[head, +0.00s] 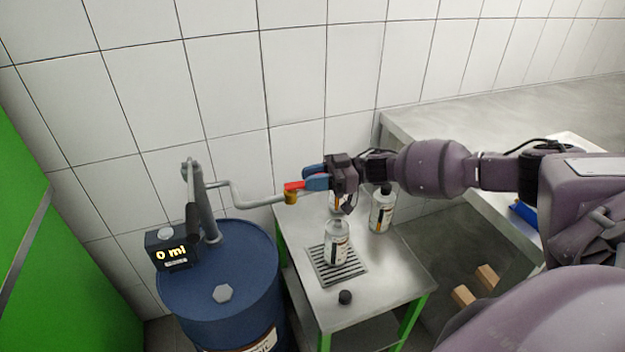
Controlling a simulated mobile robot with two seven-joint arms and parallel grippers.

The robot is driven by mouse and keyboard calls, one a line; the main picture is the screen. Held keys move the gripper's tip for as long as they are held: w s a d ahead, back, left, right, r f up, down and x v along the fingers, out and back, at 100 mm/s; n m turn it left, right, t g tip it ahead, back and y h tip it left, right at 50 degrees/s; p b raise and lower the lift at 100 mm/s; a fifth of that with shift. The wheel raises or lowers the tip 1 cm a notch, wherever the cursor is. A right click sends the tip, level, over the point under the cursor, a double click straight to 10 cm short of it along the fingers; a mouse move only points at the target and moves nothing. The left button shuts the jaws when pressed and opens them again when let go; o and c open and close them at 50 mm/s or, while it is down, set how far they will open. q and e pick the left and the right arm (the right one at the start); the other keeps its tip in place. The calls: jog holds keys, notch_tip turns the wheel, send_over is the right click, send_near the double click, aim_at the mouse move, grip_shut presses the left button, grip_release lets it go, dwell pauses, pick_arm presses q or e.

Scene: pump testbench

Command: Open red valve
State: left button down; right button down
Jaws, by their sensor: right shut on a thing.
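The red valve (294,186) is a small red handle on a brass fitting (290,197) at the end of a bent grey pipe (245,205). The pipe comes from a pump on a blue drum (225,265). My right gripper (316,180) comes in from the right and its blue fingers are shut on the red valve handle. A display (172,252) on the drum reads 0 ml. An open bottle (337,243) stands on the drain grate, to the lower right of the valve. My left gripper is not in view.
The small metal table (385,285) has green legs and holds a second bottle (381,210), another bottle partly hidden behind my gripper, and a black cap (345,297). A grey counter (440,120) runs along the right wall. A green panel (50,260) stands at left.

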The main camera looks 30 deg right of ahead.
jog(key=c, duration=1)
grip_release()
jog(key=shift+c, duration=0.2)
jog(key=b+v, duration=0.1)
jog(key=v, duration=0.9)
jog(key=shift+d, duration=0.4)
jog(key=shift+s+r, duration=0.1)
jog(key=shift+s, duration=0.05)
